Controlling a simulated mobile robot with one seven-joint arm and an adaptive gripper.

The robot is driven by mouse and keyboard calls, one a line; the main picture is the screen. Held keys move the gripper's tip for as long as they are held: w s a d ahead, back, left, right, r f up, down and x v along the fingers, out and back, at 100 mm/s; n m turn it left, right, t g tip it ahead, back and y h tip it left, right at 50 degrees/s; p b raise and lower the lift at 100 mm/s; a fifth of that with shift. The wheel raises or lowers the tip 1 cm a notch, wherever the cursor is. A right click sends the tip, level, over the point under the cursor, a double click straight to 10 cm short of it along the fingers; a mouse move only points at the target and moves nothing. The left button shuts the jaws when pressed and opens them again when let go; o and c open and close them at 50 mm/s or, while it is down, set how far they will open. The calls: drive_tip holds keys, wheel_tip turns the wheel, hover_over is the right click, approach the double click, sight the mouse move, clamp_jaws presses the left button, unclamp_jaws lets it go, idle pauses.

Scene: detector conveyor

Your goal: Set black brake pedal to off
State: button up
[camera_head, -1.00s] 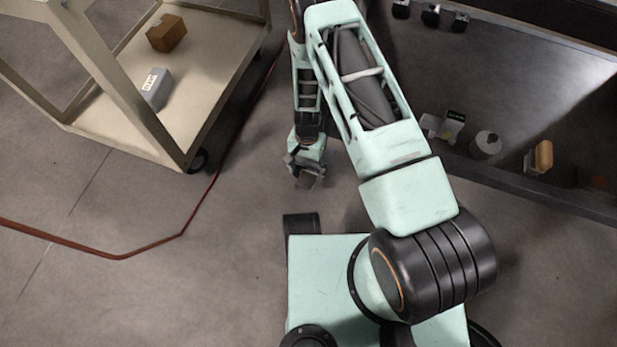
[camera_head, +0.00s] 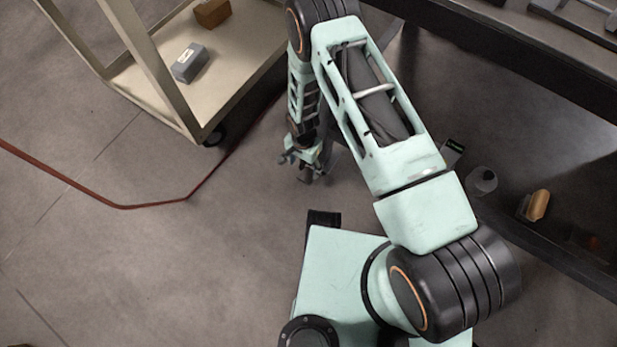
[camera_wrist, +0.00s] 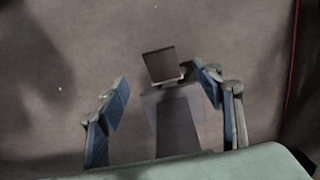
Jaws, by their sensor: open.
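I cannot pick out a black brake pedal with certainty in either view. My gripper (camera_head: 303,168) hangs low over the floor in the head view, left of the dark bench. In the wrist view my gripper (camera_wrist: 163,80) has its two fingers spread wide, with nothing gripped. A dark square shape on a grey block shows between and beyond the fingers in the wrist view; I cannot tell whether it is a part of me or a separate thing.
A beige cart (camera_head: 241,84) at upper left carries a brown box (camera_head: 212,12) and a grey box (camera_head: 188,63). A dark bench (camera_head: 520,55) stands at right, with a pale round container (camera_head: 482,181) and an orange-topped item (camera_head: 537,206) low down.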

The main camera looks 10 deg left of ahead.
sight(305, 179)
wheel_tip(305, 179, down, 11)
drive_tip(key=b, duration=0.3)
drive_tip(key=shift+r+b, duration=0.2)
drive_tip(key=shift+b, duration=0.15)
clamp_jaws()
drive_tip(key=shift+d, duration=0.1)
